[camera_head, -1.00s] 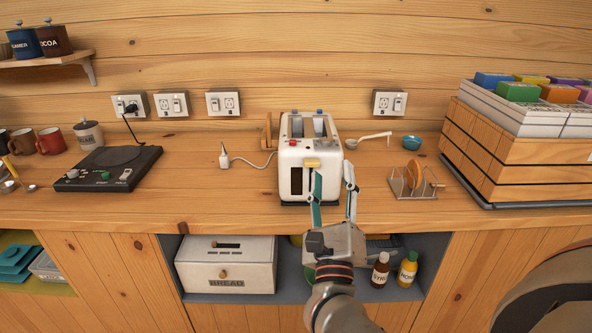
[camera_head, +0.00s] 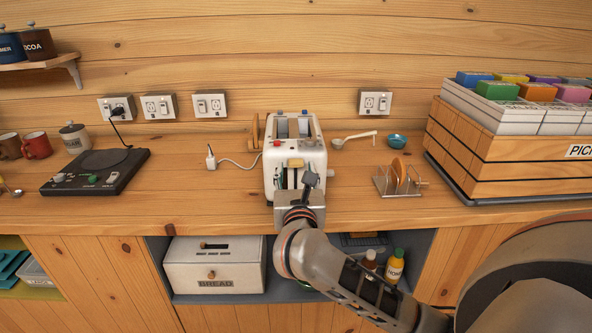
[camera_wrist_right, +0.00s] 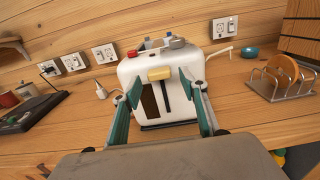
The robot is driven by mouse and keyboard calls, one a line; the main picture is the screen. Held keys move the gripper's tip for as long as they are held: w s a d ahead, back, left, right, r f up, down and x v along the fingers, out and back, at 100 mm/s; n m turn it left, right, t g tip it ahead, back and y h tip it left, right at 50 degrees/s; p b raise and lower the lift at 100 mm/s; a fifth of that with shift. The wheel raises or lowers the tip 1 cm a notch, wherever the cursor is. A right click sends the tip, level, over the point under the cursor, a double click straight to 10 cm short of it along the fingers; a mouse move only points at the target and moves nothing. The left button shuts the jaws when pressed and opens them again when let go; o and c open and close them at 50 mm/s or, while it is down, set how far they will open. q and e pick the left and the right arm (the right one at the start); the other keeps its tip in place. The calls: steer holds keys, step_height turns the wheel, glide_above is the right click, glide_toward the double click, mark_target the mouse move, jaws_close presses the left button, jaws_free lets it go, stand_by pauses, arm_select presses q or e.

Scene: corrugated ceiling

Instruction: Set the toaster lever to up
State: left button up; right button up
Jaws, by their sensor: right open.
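The white toaster (camera_head: 293,135) stands on the counter with its front facing me. Its cream lever knob (camera_head: 296,163) is on the front face. In the right wrist view the knob (camera_wrist_right: 160,73) sits at the top of a dark vertical slot. My right gripper (camera_head: 295,180) is open and empty, low in front of the toaster. In the right wrist view its teal-padded fingers (camera_wrist_right: 160,87) stand on either side of the knob, slightly below it, with gaps showing. The gripper and wrist hide the toaster's lower front in the head view. My left gripper is out of view.
A toast rack (camera_head: 398,182) and a wooden crate (camera_head: 470,152) stand to the right. A black hotplate (camera_head: 95,171) is on the left. The white plug (camera_head: 211,157) lies unplugged beside the toaster. The counter between hotplate and toaster is mostly clear.

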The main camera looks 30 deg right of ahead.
steer(key=shift+w+d, duration=0.2)
steer(key=shift+w, duration=0.15)
jaws_close()
steer(key=shift+f+b, duration=0.8)
steer(key=shift+f, duration=0.45)
steer(key=shift+r, duration=0.1)
jaws_free()
steer(key=shift+s+a, duration=0.1)
